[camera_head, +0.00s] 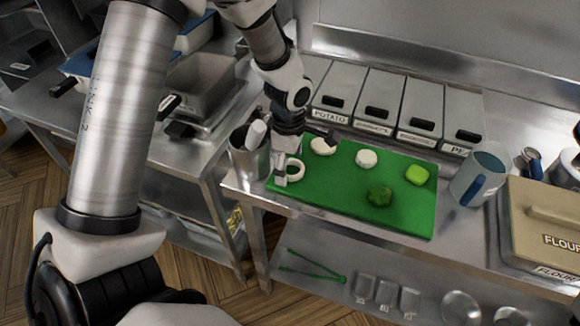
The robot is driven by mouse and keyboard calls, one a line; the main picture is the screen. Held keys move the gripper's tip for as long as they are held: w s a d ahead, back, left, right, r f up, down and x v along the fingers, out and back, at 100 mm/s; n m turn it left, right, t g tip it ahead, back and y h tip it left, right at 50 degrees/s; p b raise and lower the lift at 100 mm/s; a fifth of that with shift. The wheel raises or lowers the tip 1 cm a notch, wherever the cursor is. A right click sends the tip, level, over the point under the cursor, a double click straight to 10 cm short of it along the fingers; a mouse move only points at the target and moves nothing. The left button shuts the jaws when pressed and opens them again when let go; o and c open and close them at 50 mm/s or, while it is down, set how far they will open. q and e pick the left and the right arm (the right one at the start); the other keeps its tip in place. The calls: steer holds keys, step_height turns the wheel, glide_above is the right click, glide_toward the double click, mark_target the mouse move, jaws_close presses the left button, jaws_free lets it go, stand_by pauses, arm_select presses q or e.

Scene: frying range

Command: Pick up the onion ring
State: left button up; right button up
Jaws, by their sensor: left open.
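A pale onion ring (297,169) lies at the left end of the green cutting board (330,190). My left gripper (281,178) points down over the board's left end, with its fingers at the ring's left side. The gripper is open. Whether a finger sits inside the ring or touches it I cannot tell. My right gripper does not show.
The board also holds a white round piece (366,158), a dark green piece (379,195) and a light green piece (416,175). A metal container (248,160) stands close left of my gripper. Labelled bins (376,105) line the back; a pitcher (480,178) stands right.

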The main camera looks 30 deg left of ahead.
arm_select(q)
steer(key=shift+d+r, duration=0.15)
steer(key=shift+d, duration=0.1)
steer(key=shift+c, duration=1.3)
steer(key=shift+s+d+r, duration=0.1)
steer(key=shift+d, duration=0.05)
steer(key=c, duration=0.5)
steer(key=shift+c, duration=0.8)
steer(key=shift+a, duration=0.2)
